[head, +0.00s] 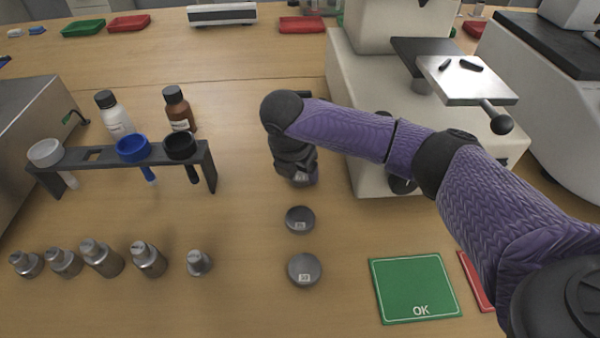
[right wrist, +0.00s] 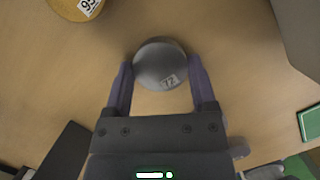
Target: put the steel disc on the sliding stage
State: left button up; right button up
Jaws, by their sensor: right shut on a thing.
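My right gripper (head: 297,172) is low over the table, left of the near microscope. In the right wrist view my right gripper (right wrist: 160,88) is shut on a grey steel-looking disc (right wrist: 158,58) labelled 72, with one finger on each side. In the head view the gripper mostly hides this disc. The sliding stage (head: 462,88) appears to be the silver plate on the near microscope, with dark clips and a black ball knob; its top has no disc on it. Two other grey discs (head: 300,219) (head: 304,270) lie in front of the gripper. My left gripper is not in view.
A brass-coloured disc (right wrist: 72,8) lies beyond the held one. A green OK mat (head: 414,285) lies front right, partly beside a red one (head: 476,280). A dark rack (head: 105,165), two bottles (head: 176,105) and several metal weights (head: 100,257) stand left. The microscope (head: 365,110) borders my forearm.

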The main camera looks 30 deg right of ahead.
aim_at(299, 173)
grip_shut()
notch_tip(299, 173, up, 10)
jog(key=p, duration=0.5)
pick_arm(q)
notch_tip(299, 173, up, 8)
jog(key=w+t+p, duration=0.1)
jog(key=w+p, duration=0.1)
jog(key=p, duration=0.2)
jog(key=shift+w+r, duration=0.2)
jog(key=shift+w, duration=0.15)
pick_arm(e)
jog(key=s+a+r+m+g+y, duration=0.1)
jog(key=s+m, duration=0.5)
jog(key=m, duration=0.6)
jog(key=s+a+r+m+g+y, duration=0.1)
jog(key=s+a+r+m+g, duration=0.2)
jog(key=m, duration=0.9)
jog(key=shift+s+a+r+g+y, duration=0.4)
jog(key=shift+s+a+r, duration=1.2)
jog(key=shift+a, duration=0.2)
